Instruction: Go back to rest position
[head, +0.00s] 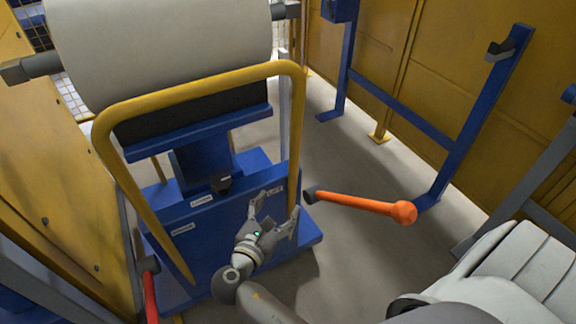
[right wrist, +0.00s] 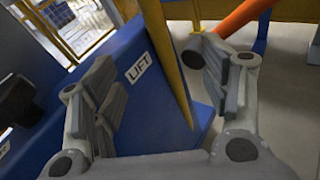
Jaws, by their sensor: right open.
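My right gripper (head: 275,208) is open and empty in front of the cart's blue panel, near its LIFT label. In the right wrist view, my right gripper (right wrist: 165,95) shows both fingers spread, with the LIFT label (right wrist: 138,68) beyond the gap. The blue lift cart (head: 220,240) carries a large pale film roll (head: 165,45) and has a yellow handle rail (head: 200,80). An orange lever (head: 365,203) sticks out to the right of the panel, apart from the gripper in the head view. My left gripper is not in view.
A red lever (head: 150,295) is at the cart's lower left. A blue frame (head: 460,150) stands along the yellow wall (head: 480,120) at right. A yellow structure (head: 50,180) is close on the left. Grey floor (head: 360,245) is free between cart and wall.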

